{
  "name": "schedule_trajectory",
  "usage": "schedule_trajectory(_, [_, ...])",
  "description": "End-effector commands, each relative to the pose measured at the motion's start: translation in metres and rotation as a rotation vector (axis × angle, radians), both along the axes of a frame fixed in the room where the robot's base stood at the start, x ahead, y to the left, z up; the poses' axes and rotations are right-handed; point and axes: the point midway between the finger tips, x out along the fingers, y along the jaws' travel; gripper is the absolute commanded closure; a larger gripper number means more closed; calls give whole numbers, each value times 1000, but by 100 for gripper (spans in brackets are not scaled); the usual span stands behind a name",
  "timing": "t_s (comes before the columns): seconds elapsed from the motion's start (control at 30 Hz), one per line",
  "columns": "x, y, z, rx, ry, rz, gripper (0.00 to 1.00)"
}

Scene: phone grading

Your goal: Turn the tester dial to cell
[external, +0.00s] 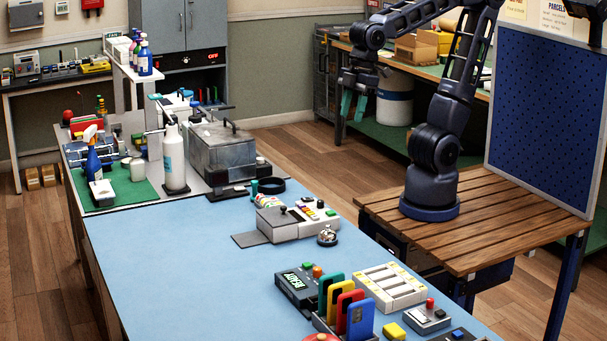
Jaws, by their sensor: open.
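My gripper (354,108) has two teal fingers that hang apart, open and empty, high above the floor behind the blue table. It is well away from everything on the table. A dark tester-like box (297,287) with a lit display and orange and green knobs or buttons stands at the front of the blue table. A pale console (298,219) with coloured keys and a black knob stands farther back. I cannot tell which of these carries the dial with the cell mark. Dial markings are too small to read.
Coloured upright cards (358,318), a white slotted tray (390,287) and a small grey box with a red button (428,317) crowd the front of the blue table (170,265). A metal tank (222,152) and a white bottle (174,158) stand farther back. The table's left part is clear.

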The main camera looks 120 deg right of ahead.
Motion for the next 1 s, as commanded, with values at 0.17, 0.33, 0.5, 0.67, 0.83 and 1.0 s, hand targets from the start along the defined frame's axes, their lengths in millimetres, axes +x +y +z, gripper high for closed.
schedule_trajectory(0.17, [36, 15, -11, -16, 73, 71, 57])
schedule_trajectory(0.33, [68, 31, -26, -37, 139, 137, 57])
schedule_trajectory(0.5, [99, 50, -45, -60, 204, 203, 57])
schedule_trajectory(0.67, [126, 70, -67, -86, 263, 265, 57])
schedule_trajectory(0.83, [152, 93, -95, -117, 328, 329, 57])
schedule_trajectory(1.0, [176, 117, -127, -152, 389, 395, 57])
